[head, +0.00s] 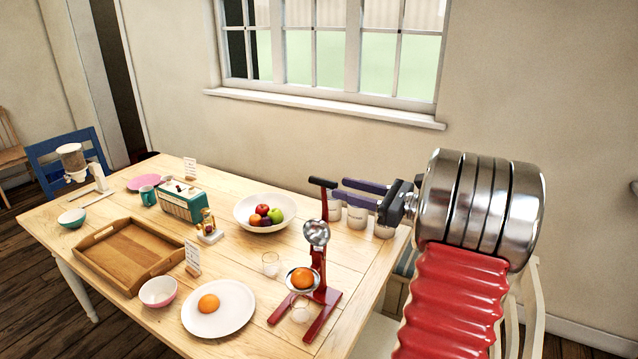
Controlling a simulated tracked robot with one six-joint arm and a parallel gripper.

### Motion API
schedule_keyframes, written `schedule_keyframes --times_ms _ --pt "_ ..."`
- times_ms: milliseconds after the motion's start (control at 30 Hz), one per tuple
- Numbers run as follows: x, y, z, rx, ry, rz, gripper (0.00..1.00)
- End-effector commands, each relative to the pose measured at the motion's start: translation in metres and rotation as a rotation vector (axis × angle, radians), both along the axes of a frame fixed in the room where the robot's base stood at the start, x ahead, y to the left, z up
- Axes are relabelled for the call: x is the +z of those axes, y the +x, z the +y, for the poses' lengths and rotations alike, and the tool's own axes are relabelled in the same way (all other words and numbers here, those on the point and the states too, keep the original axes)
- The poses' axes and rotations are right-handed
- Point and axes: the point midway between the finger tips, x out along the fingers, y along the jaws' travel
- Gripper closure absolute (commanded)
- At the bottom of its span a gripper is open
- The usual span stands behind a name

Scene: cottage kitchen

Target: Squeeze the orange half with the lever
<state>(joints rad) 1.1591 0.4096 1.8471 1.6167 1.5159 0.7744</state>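The red lever press (318,262) stands near the table's front right, its lever upright with a black handle (322,182) on top. An orange half (302,278) sits in the press's cup, below the raised metal dome (316,232). A clear glass (300,308) stands below the cup. My gripper (338,191) is at the handle's height, just right of it, with its two purple fingers apart and pointing left. Nothing shows between the fingers. I cannot tell how far in depth the fingertips are from the handle.
A second orange half (208,302) lies on a white plate (232,322). Another glass (270,263) stands left of the press. A fruit bowl (245,222), wooden tray (130,280) and pink bowl (158,292) are further left.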

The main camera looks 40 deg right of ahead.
Motion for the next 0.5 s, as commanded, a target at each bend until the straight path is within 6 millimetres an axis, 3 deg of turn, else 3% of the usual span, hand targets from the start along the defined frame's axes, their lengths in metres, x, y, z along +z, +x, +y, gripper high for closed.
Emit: schedule_keyframes --times_ms 500 --pt "-0.001 0.071 0.026 0.002 0.0 0.001 0.64"
